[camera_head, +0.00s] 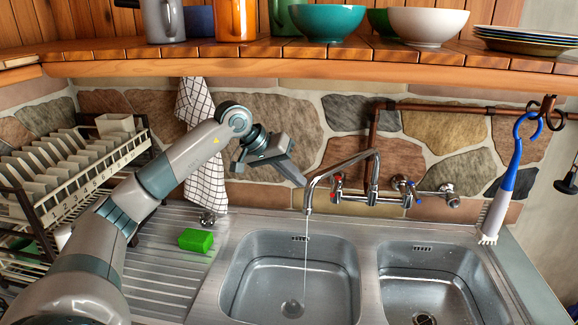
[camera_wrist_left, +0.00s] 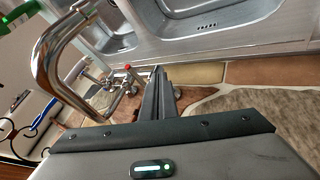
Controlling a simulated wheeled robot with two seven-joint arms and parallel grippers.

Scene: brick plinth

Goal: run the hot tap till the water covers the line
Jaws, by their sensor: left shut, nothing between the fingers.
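My left gripper (camera_head: 302,182) is shut and empty, its fingertips just left of the tap (camera_head: 374,170) and above the left basin (camera_head: 240,262). The hot tap handle with a red mark (camera_head: 336,183) is a little right of the fingertips, apart from them in this view. In the left wrist view the shut fingers (camera_wrist_left: 157,72) point toward the red-marked handle (camera_wrist_left: 127,68), beside the curved spout (camera_wrist_left: 45,60). A thin stream of water (camera_head: 306,245) falls from the spout into the left basin. I cannot make out the line or the water level clearly. My right gripper is out of view.
The blue-marked cold handle (camera_head: 418,200) is right of the spout. The right basin (camera_head: 385,285) looks empty. A green sponge (camera_head: 195,240) lies on the drainboard, beside a dish rack (camera_head: 75,180). A wooden shelf (camera_head: 300,66) with bowls overhangs the tap. A blue-handled brush (camera_head: 510,175) hangs right.

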